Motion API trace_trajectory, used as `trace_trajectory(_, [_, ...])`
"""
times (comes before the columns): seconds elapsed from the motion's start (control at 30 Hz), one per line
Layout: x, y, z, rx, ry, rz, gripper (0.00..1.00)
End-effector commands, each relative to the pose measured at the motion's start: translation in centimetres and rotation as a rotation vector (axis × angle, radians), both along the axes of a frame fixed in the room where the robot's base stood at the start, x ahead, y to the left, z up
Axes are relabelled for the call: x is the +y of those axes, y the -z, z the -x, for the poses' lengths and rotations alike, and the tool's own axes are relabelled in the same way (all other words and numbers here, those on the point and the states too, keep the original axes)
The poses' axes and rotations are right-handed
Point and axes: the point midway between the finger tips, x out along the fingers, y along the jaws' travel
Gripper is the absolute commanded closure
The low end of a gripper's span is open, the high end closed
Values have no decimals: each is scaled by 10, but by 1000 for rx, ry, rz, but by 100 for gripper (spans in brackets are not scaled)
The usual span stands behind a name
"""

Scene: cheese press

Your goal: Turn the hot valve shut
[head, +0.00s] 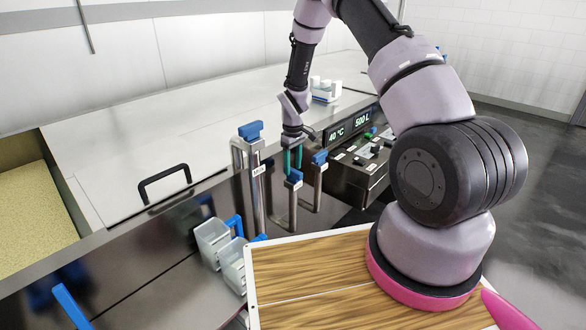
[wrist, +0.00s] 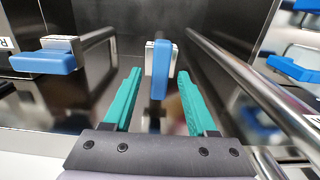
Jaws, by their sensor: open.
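A valve with a blue handle (wrist: 162,68) stands between my gripper's fingers in the wrist view, its handle running lengthwise with the fingers. In the head view this appears to be the blue handle (head: 294,178) on a short steel pipe, just below my fingertips. I cannot read a hot label on it. My gripper (head: 292,162) is open, its teal fingers (wrist: 158,72) one on each side of the handle with visible gaps. The handle seems apart from both fingers.
Neighbouring blue-handled valves stand left (head: 250,131) and right (head: 320,157), close to my gripper. The left pipe seems labelled MILK. A control panel (head: 362,155) with displays reading 40 °C and 500 L stands to the right. Grey bins (head: 212,240) are in front.

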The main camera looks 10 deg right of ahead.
Motion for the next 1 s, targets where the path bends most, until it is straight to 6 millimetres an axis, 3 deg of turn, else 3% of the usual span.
trace_trajectory(0.17, [0,11,0,0,0,0,43])
trace_trajectory(0.43, [0,12,0,0,1,0,43])
trace_trajectory(0.5, [0,12,0,0,1,0,69])
trace_trajectory(0.6, [0,12,0,0,1,0,100])
trace_trajectory(1.0, [0,12,0,0,52,0,100])
